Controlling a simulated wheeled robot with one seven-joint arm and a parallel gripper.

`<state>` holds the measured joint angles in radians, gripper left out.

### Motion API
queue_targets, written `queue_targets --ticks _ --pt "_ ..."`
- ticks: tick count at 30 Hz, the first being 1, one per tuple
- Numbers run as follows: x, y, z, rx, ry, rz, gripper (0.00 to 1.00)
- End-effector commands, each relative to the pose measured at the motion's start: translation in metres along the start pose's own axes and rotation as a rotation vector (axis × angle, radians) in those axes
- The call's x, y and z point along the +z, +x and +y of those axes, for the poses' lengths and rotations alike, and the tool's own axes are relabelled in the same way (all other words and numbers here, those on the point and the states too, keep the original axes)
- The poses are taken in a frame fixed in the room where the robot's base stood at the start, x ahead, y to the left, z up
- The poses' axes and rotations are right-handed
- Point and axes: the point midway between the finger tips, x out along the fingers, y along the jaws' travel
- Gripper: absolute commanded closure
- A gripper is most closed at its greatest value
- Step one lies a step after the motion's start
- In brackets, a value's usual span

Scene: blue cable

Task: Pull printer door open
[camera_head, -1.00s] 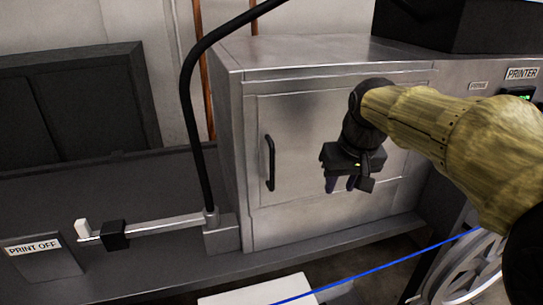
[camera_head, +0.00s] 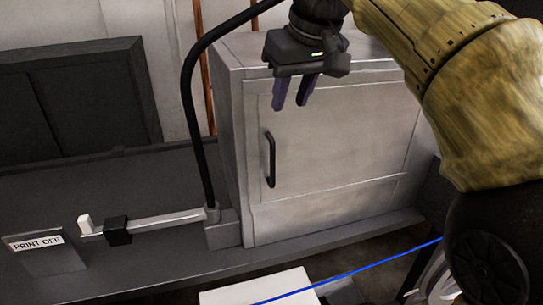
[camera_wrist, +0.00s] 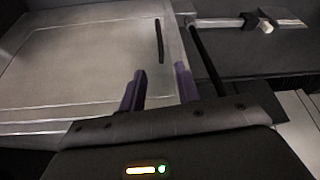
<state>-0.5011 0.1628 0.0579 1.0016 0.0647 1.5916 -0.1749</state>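The printer door (camera_head: 340,145) is a grey metal panel on the front of a metal cabinet, and it looks closed. Its black vertical handle (camera_head: 270,160) is on the door's left side. My gripper (camera_head: 292,92) is above and slightly right of the handle, in front of the door's upper part, with fingers pointing down. The two purple fingers are apart with nothing between them. In the wrist view the handle (camera_wrist: 159,41) stands beyond the fingertips (camera_wrist: 160,78), apart from them.
A black curved tube (camera_head: 190,100) rises left of the cabinet from a grey bar with a black block (camera_head: 117,230). A "PRINT OFF" sign (camera_head: 37,243) stands at lower left. A blue cable (camera_head: 350,273) crosses below, over a white box (camera_head: 258,288).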

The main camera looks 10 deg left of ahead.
Motion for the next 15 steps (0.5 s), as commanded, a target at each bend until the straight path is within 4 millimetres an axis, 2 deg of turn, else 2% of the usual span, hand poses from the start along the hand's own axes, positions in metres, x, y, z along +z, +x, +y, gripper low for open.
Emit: queue_targets --ticks 5,15 --pt "0.001 0.017 0.000 0.000 0.000 -0.003 0.67" --pt "0.001 0.075 0.001 0.000 0.003 -0.004 0.67"
